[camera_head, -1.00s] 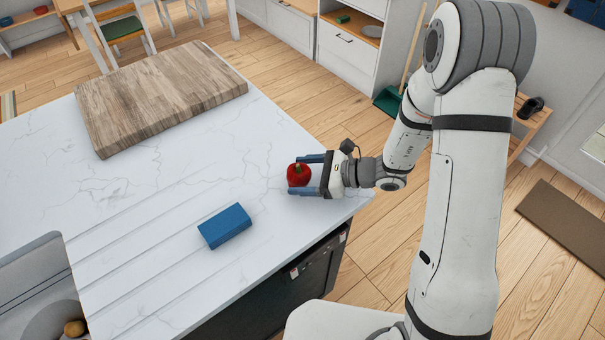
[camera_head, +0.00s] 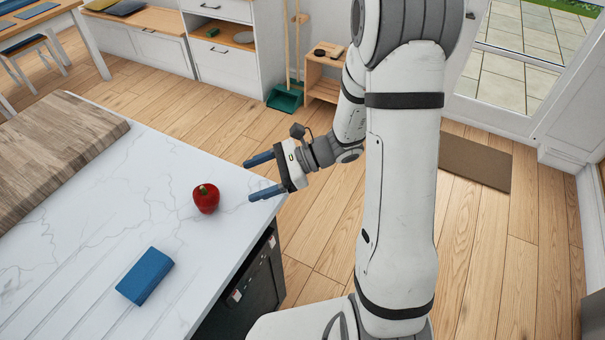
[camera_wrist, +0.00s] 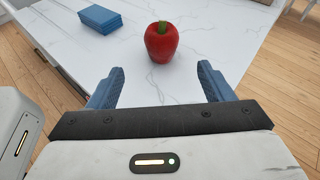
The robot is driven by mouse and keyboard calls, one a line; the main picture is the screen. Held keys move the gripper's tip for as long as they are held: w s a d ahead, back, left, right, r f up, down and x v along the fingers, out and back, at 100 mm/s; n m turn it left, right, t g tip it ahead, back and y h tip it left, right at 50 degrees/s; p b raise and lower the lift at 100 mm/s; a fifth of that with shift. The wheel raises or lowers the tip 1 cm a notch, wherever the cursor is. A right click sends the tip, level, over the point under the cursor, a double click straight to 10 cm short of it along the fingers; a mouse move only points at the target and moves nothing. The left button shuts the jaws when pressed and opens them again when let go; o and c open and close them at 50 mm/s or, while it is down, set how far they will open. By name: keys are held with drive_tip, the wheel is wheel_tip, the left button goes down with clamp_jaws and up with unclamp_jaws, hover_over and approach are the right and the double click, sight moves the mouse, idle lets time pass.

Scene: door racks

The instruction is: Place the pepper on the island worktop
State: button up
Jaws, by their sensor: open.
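The red pepper (camera_head: 206,198) stands upright on the white marble-look island worktop (camera_head: 185,240), close to its right edge. It also shows in the wrist view (camera_wrist: 162,43), beyond my fingertips and clear of them. My gripper (camera_head: 262,175) is open and empty, to the right of the pepper at the worktop's edge, its two blue fingers pointing toward the worktop. In the wrist view the space between the fingers (camera_wrist: 161,78) holds nothing but bare worktop behind.
A blue block (camera_head: 145,276) lies on the worktop, nearer than the pepper. A wooden board (camera_head: 60,150) lies at the worktop's far left. Wooden floor (camera_head: 480,240) is open to the right, with a brown mat (camera_head: 475,162) by the glazed door.

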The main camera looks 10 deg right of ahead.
drive_tip(key=s+d+r+n+t+h, duration=0.3)
drive_tip(key=s+d+r+n+h, duration=0.9)
drive_tip(key=n, duration=0.5)
drive_tip(key=shift+s+d+h, duration=0.7)
drive_tip(key=shift+d+h, duration=0.3)
drive_tip(key=shift+h, duration=0.1)
drive_tip(key=shift+r, duration=0.1)
drive_tip(key=shift+c, duration=0.5)
